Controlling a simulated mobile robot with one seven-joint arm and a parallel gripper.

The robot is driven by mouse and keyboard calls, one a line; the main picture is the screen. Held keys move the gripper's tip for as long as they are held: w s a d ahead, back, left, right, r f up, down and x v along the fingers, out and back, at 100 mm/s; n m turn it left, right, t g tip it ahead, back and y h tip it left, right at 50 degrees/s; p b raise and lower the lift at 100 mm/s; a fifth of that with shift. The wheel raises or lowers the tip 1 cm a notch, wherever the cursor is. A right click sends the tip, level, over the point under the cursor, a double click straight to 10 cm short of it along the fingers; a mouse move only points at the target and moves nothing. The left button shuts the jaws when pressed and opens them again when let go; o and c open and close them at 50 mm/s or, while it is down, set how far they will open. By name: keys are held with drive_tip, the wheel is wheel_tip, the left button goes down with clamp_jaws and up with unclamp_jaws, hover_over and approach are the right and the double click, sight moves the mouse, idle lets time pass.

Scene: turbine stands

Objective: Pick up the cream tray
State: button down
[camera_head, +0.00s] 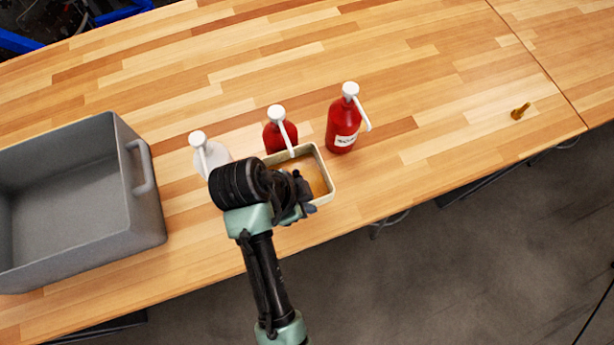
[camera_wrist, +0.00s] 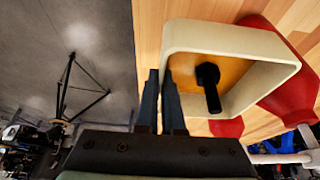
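The cream tray (camera_head: 326,178) is a small open box with rounded corners and an orange-brown inside. It is at the table's front edge, in front of a red bottle. In the wrist view the tray (camera_wrist: 235,38) fills the upper right, with a dark bolt-like part (camera_wrist: 208,82) inside it. My gripper (camera_head: 303,192) is at the tray's near side, partly hidden by my wrist in the head view. In the wrist view my gripper's fingers (camera_wrist: 161,78) are close together at the tray's left wall, one on each side. They look shut on that wall, though the contact is partly hidden.
A red pump bottle (camera_head: 280,134) stands just behind the tray, and a larger one (camera_head: 344,128) to its right. A white pump bottle (camera_head: 208,158) stands left. A grey bin (camera_head: 140,200) is farther left. A small brass part (camera_head: 520,111) lies right on mostly clear table.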

wheel_tip(320, 180, up, 18)
drive_tip(key=p, duration=1.3)
drive_tip(key=shift+f, duration=0.1)
idle(1.0)
